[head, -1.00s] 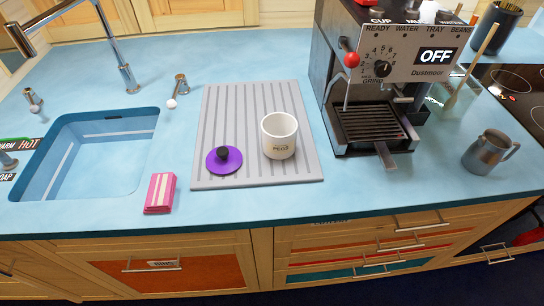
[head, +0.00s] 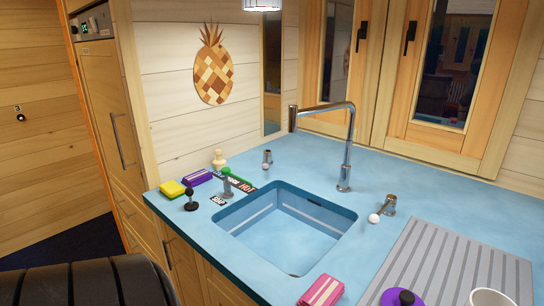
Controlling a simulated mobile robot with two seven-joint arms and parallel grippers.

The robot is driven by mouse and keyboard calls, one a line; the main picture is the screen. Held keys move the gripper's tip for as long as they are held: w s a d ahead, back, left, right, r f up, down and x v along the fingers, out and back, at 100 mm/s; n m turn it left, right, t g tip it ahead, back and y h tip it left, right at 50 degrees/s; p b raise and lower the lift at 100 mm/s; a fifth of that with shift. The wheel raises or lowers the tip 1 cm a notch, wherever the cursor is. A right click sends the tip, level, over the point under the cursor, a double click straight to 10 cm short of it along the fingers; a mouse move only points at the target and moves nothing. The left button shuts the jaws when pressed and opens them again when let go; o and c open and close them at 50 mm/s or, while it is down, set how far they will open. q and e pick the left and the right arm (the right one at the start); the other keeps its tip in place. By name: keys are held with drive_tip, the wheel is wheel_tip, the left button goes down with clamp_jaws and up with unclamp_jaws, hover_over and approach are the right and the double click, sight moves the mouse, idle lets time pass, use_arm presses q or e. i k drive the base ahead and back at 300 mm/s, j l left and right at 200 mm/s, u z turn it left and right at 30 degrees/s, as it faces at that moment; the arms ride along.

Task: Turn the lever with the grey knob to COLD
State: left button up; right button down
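A small lever (head: 226,186) stands on the blue counter at the left rim of the sink. Its upper part looks grey-green, and I cannot tell its knob's exact colour. A label strip (head: 246,187) lies beside it; HOT is readable at its right end, and the rest is partly hidden or too small. Another small lever fitting (head: 267,160) stands behind the sink, its knob colour unclear. A metal fitting (head: 389,204) with a pale knob (head: 374,218) stands right of the sink. Neither gripper is in view.
The sink (head: 285,226) has a tall chrome faucet (head: 345,150) behind it. A black-knobbed fitting (head: 191,201), yellow sponge (head: 172,188), purple block (head: 197,177) and cream object (head: 219,160) crowd the left counter end. A pink block (head: 321,291) and grey drainer (head: 455,262) are in front and right.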

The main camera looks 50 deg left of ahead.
sight(265, 167)
drive_tip(key=u, duration=1.8)
drive_tip(key=i+j+u, duration=0.15)
drive_tip(key=i+j, duration=0.05)
drive_tip(key=j, duration=0.05)
